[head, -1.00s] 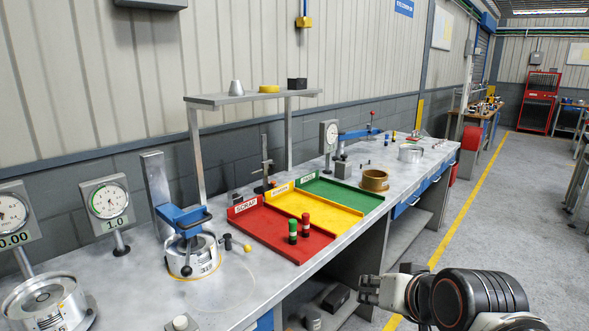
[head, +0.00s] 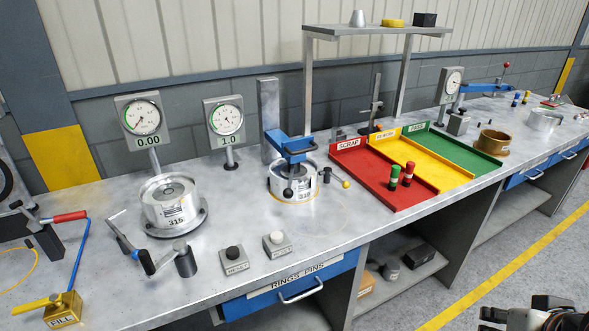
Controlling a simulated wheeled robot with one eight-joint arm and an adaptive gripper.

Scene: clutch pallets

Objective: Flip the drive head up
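The drive head looks to be the blue bracket (head: 290,146) on a grey upright post (head: 268,112) at the middle of the bench. It lies level, lowered over a silver drum (head: 291,182), with a dark round knob below it. I cannot tell whether it touches the drum. My gripper (head: 538,314) shows only in part at the bottom right corner, well away from the drive head and out over the floor. Its fingertips are dark and cut off by the edge, so its opening is unclear.
Two dial gauges (head: 141,115) stand left of the post. A second silver drum (head: 173,203), a hand crank and two push-button boxes (head: 235,259) are in front. The red scrap tray (head: 378,178), with two small pins, is to the right. The front bench edge and floor aisle are clear.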

